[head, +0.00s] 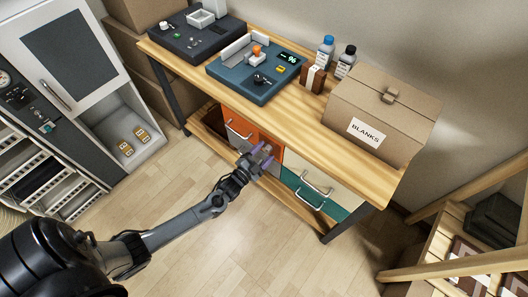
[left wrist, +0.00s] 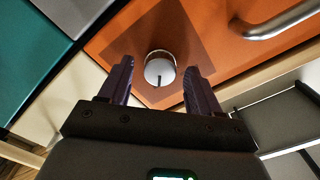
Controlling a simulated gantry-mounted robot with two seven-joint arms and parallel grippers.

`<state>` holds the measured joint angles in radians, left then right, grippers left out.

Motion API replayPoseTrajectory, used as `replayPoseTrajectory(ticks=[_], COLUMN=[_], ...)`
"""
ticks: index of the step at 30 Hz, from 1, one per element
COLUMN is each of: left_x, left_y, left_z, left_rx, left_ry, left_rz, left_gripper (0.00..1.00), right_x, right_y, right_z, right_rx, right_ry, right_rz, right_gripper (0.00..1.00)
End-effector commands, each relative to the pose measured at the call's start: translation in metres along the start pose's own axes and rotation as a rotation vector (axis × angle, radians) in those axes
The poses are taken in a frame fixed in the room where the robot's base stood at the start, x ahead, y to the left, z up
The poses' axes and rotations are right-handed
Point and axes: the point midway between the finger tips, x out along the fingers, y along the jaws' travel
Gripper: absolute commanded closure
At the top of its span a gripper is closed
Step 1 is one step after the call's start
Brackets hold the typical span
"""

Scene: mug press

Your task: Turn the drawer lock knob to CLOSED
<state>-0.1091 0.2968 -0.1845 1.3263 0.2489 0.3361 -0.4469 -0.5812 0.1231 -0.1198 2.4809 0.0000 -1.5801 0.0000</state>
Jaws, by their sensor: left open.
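The lock knob (left wrist: 160,70) is a round silvery knob with a dark mark on its face, on the orange drawer front (left wrist: 115,40) in the left wrist view. My left gripper (left wrist: 158,85) is open, with one finger on each side of the knob in that view; I cannot tell whether the fingers touch it. In the head view my left gripper (head: 262,157) is at the orange drawer (head: 270,145) under the bench and hides the knob. No CLOSED lettering is readable. My right gripper is not in view.
The wooden bench (head: 300,115) carries a blue press unit (head: 262,85), bottles (head: 326,50) and a BLANKS box (head: 380,115). Drawer handles stick out, including one beside the knob (left wrist: 285,20). The floor in front is clear.

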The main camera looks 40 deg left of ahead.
Motion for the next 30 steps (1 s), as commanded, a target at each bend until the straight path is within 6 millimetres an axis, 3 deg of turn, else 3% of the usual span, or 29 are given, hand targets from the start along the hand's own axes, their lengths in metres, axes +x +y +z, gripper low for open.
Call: replayPoseTrajectory(ticks=[12,23,30], left_x=[0.0056,0.0054,0.0053], left_y=[0.0002,0.0001,0.0001], left_z=[-0.0001,-0.0001,0.0000], left_rx=[0.000,0.000,-0.021], left_ry=[0.000,0.000,0.000], left_rz=[0.000,0.000,0.000], left_gripper=[0.38,0.93,0.93], right_x=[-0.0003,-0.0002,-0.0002], right_y=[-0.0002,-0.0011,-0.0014], right_z=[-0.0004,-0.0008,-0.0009], right_rx=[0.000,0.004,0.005], right_ry=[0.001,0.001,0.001], right_rz=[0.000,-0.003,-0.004], right_gripper=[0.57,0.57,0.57])
